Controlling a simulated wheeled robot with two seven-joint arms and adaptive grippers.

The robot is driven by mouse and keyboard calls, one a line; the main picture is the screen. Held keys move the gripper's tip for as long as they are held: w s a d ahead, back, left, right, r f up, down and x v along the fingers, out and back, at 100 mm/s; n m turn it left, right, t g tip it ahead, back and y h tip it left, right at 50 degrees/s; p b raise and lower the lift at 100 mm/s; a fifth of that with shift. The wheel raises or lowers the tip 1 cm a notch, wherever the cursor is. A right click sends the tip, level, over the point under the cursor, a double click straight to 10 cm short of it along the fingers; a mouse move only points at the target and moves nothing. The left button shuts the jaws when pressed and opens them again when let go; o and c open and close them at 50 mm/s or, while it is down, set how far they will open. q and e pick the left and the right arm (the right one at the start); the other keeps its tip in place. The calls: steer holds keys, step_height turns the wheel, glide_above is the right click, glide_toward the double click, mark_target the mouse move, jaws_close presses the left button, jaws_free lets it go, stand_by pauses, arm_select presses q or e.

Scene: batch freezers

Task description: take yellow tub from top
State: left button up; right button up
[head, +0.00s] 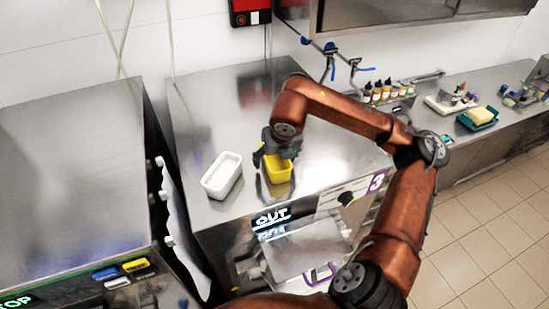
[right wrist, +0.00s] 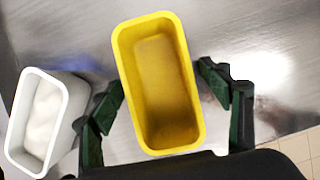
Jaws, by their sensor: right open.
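The yellow tub (head: 280,174) stands upright on the steel top of the middle machine, near its front edge. It looks empty in the right wrist view (right wrist: 189,100). My right gripper (head: 268,158) is over the tub from behind. In the right wrist view my right gripper (right wrist: 168,108) is open, with one green-padded finger on each side of the tub's near part. A gap shows at the left finger; the right finger is close to the wall, and I cannot tell if it touches. My left gripper is not in view.
A white tub (head: 222,176) with pale contents stands just left of the yellow tub, near my left-hand finger in the right wrist view (right wrist: 40,120). The steel top (head: 205,105) behind the tubs is clear.

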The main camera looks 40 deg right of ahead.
steer(key=shift+f, duration=0.3)
steer(key=c, duration=1.3)
